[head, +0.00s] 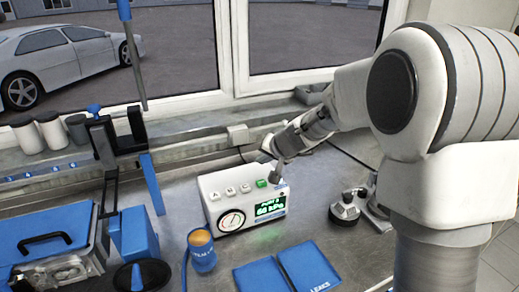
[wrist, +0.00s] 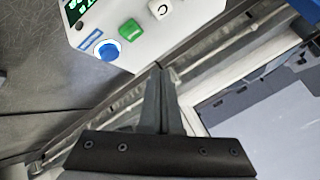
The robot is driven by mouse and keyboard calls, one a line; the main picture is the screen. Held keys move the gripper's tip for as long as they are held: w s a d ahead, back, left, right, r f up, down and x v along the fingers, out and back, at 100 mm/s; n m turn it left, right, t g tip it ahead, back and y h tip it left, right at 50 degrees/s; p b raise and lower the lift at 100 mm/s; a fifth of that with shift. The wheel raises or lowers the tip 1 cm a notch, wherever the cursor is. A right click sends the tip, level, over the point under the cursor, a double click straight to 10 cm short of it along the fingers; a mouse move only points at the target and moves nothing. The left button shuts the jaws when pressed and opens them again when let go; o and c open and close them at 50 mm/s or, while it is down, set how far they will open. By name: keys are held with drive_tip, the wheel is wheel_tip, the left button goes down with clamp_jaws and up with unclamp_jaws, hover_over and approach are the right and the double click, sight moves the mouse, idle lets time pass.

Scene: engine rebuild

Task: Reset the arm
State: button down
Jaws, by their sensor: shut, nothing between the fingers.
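My gripper (head: 277,176) is at the right end of a white control box in the head view, close to its top edge. In the wrist view my gripper (wrist: 158,72) shows its two dark fingers together, with nothing between them. The white box (head: 212,188) has a green-lit display reading about 60 kPa, a round dial, several white buttons and one green button (head: 262,183). In the wrist view the green button (wrist: 131,32) and a blue knob (wrist: 109,51) lie just beyond the fingertips. I cannot tell whether the fingertips touch the box.
A dark metal part (head: 345,212) stands to the right. Windows rise behind the bench.

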drive_tip(key=s+d+r+n+g, duration=0.15)
drive_tip(key=s+r, duration=0.25)
drive_tip(key=s, duration=0.4)
drive_tip(key=s+d+r+n, duration=0.1)
drive_tip(key=s+r+n, duration=0.1)
drive_tip(key=s+r, duration=0.4)
drive_tip(key=s+d+h, duration=0.1)
drive_tip(key=s+d, duration=0.2)
drive_tip(key=s, duration=0.4)
drive_tip(key=s+d+f+h, duration=0.1)
drive_tip(key=s+d+h, duration=0.1)
drive_tip(key=s, duration=0.5)
drive_tip(key=s+d+f+g+h, duration=0.1)
drive_tip(key=s+d, duration=0.3)
drive_tip(key=s, duration=0.3)
drive_tip(key=shift+d+f, duration=0.25)
drive_tip(key=shift+d, duration=0.05)
drive_tip(key=shift+w+a, duration=0.1)
drive_tip(key=shift+a, duration=0.05)
